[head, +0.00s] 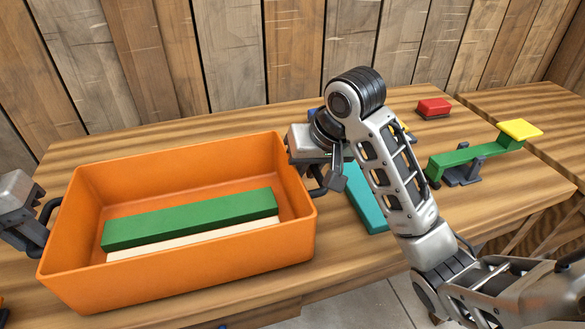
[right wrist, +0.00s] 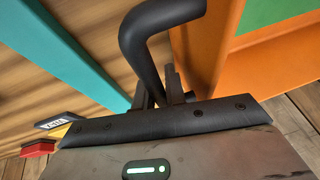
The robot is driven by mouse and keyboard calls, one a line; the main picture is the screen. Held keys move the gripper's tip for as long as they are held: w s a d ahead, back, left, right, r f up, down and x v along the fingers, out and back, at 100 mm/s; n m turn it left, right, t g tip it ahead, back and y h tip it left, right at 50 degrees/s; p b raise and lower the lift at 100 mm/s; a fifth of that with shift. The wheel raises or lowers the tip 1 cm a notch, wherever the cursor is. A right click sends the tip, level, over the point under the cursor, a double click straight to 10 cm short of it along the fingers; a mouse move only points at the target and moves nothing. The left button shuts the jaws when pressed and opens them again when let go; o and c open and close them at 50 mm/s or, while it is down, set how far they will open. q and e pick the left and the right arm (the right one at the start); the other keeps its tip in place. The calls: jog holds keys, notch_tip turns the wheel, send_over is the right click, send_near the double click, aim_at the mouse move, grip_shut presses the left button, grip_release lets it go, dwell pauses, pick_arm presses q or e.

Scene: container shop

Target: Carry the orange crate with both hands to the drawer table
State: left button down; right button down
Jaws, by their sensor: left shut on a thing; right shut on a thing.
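The orange crate (head: 180,270) is in front of me at the left of the head view, roughly level, with a green bar (head: 190,220) and a cream bar (head: 195,240) lying inside. My left gripper (head: 38,228) is shut on the crate's left black handle, at the picture's left edge. My right gripper (head: 328,178) is shut on the right black handle, which also shows in the right wrist view (right wrist: 143,45). The crate overlaps the near part of a wooden table (head: 100,145); whether it touches the top is hidden. I cannot tell which surface is the drawer table.
A teal bar (head: 366,205) lies just right of the crate, partly behind my right arm. A green seesaw-like piece (head: 465,155) with a yellow end and a red block (head: 433,107) stand farther right. Another wooden top (head: 530,105) adjoins at right. A plank wall is behind.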

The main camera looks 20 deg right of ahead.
pick_arm(q)
jog(key=shift+f+b, duration=0.3)
jog(key=shift+f, duration=0.2)
pick_arm(e)
jog(key=shift+f, duration=0.5)
pick_arm(q)
jog(key=c, duration=1.5)
grip_release()
jog(key=shift+r, duration=0.15)
pick_arm(e)
jog(key=c, duration=1.5)
grip_release()
jog(key=shift+r, duration=0.15)
jog(key=shift+o, duration=0.2)
jog(key=shift+r, duration=0.1)
jog(key=shift+s+d+r, duration=0.1)
jog(key=shift+r, duration=0.45)
pick_arm(q)
jog(key=shift+o, duration=0.2)
notch_tip(320, 180, up, 8)
jog(key=a, duration=0.1)
jog(key=shift+a, duration=0.25)
pick_arm(e)
jog(key=v, duration=1)
jog(key=shift+s+r, duration=0.3)
pick_arm(q)
jog(key=shift+w, duration=0.1)
